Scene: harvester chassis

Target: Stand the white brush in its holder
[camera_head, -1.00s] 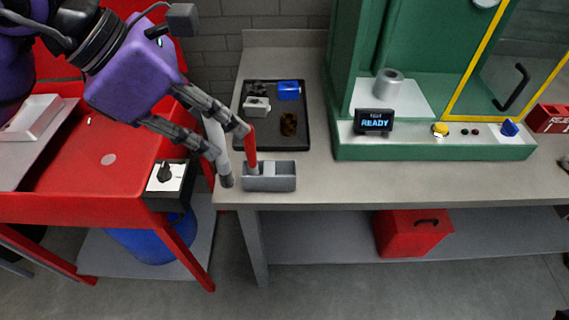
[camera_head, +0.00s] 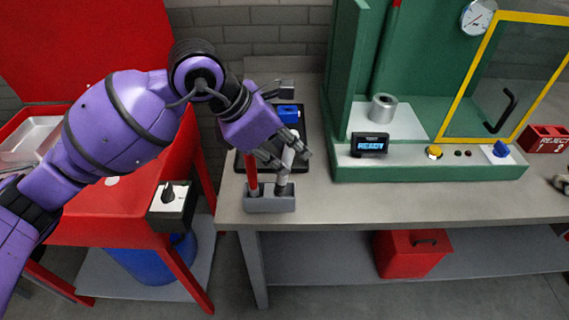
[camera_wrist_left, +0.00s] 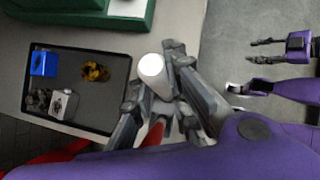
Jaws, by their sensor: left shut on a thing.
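The white brush (camera_head: 288,157) is nearly upright in my left gripper (camera_head: 290,150), whose fingers are closed around its handle. Its lower end is at the right-hand part of the grey holder (camera_head: 270,204); I cannot tell how deep it sits. The red brush (camera_head: 252,178) stands in the left part of the holder. In the left wrist view, the white brush's top (camera_wrist_left: 152,70) shows between the fingers (camera_wrist_left: 160,88), with a bit of the red brush (camera_wrist_left: 153,134) below. My right gripper (camera_wrist_left: 265,51) is open and empty at the upper right of that view.
A black tray (camera_wrist_left: 104,120) with a blue block (camera_wrist_left: 43,63) and small parts lies on the bench behind the holder. The green machine (camera_head: 430,170) stands to the right. A red stand with a switch box (camera_head: 172,205) is at the left. The bench front right of the holder is clear.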

